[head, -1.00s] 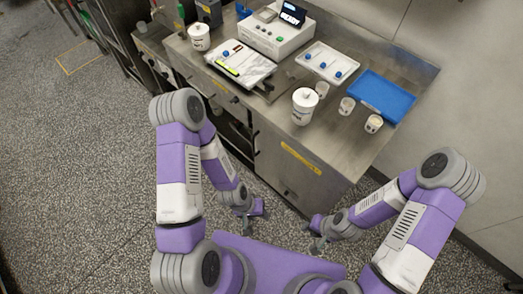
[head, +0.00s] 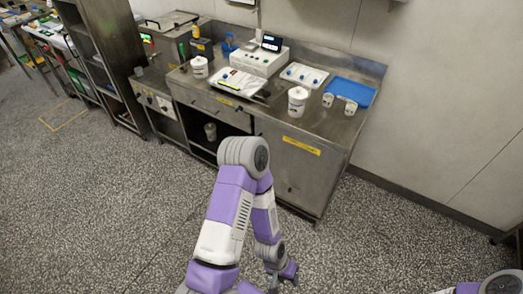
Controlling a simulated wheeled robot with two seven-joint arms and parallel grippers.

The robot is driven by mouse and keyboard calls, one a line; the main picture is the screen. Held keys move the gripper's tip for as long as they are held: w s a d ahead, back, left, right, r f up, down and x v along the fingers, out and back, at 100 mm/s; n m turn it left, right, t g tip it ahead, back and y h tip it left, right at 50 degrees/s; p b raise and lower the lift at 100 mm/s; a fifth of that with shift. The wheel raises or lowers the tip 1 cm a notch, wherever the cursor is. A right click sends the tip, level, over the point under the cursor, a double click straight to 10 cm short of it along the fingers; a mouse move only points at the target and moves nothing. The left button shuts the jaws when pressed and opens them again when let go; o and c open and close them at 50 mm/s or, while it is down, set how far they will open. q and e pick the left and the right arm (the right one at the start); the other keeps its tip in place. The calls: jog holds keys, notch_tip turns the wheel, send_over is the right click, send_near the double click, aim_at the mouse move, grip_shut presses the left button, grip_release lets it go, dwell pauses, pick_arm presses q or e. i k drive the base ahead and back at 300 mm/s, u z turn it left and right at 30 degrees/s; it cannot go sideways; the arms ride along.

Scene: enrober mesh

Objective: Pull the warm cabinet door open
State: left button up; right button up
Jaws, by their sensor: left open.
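A steel cabinet door (head: 287,171) with a yellow label (head: 301,146) closes the right part of the steel counter's front. It looks shut, and the label is too small to read. My left gripper (head: 284,276) is at the lower middle, low over the floor and apart from the door. It is open with nothing visible between its fingers. Part of my right arm shows at the bottom right corner, and its gripper is out of view.
The counter (head: 240,104) carries a grey machine (head: 259,60), a lidded white pot (head: 298,101), small cups and a blue tray (head: 349,92). An open dark bay (head: 213,118) holds a container left of the door. Speckled floor is clear in front and to the right.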

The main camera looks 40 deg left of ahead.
aim_at(311, 166)
jog(key=u, duration=0.9)
jog(key=i, duration=0.9)
jog(key=u, duration=0.9)
jog(key=i, duration=0.4)
jog(key=u, duration=0.05)
